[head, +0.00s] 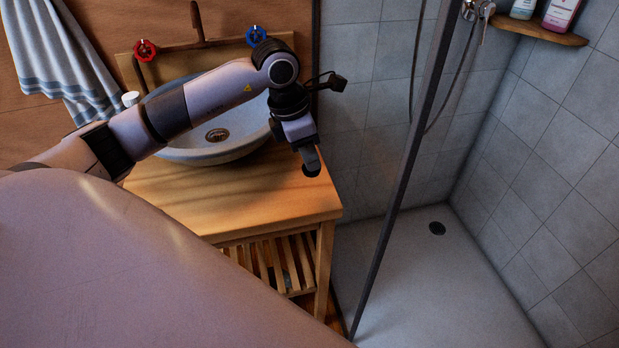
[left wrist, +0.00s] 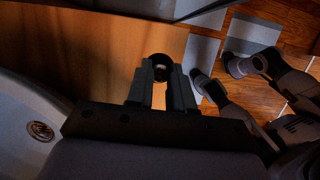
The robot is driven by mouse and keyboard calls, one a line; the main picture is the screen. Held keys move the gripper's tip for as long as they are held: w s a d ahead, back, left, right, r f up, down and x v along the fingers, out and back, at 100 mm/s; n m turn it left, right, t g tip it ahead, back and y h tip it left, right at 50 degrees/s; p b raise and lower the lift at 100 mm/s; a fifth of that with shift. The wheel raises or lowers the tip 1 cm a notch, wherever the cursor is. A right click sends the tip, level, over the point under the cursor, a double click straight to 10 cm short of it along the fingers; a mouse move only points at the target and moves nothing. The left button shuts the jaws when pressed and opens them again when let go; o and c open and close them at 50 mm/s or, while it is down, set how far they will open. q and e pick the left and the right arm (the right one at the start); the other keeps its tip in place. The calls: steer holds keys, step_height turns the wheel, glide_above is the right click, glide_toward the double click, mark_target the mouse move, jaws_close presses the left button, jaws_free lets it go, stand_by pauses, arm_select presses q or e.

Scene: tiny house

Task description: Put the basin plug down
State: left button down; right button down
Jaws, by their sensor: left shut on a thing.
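The basin plug (head: 312,171) is a small dark round piece at the tip of my left gripper (head: 307,158). In the left wrist view the plug (left wrist: 160,64) sits between the two fingertips (left wrist: 161,75), which are shut on it. The gripper points down over the front right part of the wooden washstand top (head: 200,200), to the right of the basin. Whether the plug touches the wood cannot be told. The pale round basin (head: 215,157) has an uncovered drain (head: 217,135), which also shows in the left wrist view (left wrist: 41,131). My right gripper cannot be made out.
A red tap handle (head: 146,50) and a blue one (head: 256,36) stand behind the basin. A white-capped item (head: 130,99) stands at its left. A towel (head: 65,60) hangs on the left wall. A glass shower edge (head: 400,180) rises right of the washstand. Bare wood lies around the gripper.

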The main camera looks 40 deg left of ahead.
arm_select(q)
step_height(320, 180, down, 7)
steer(key=shift+r, duration=0.1)
stand_by(0.3)
steer(key=shift+f, duration=0.25)
steer(key=c, duration=1)
jaws_free()
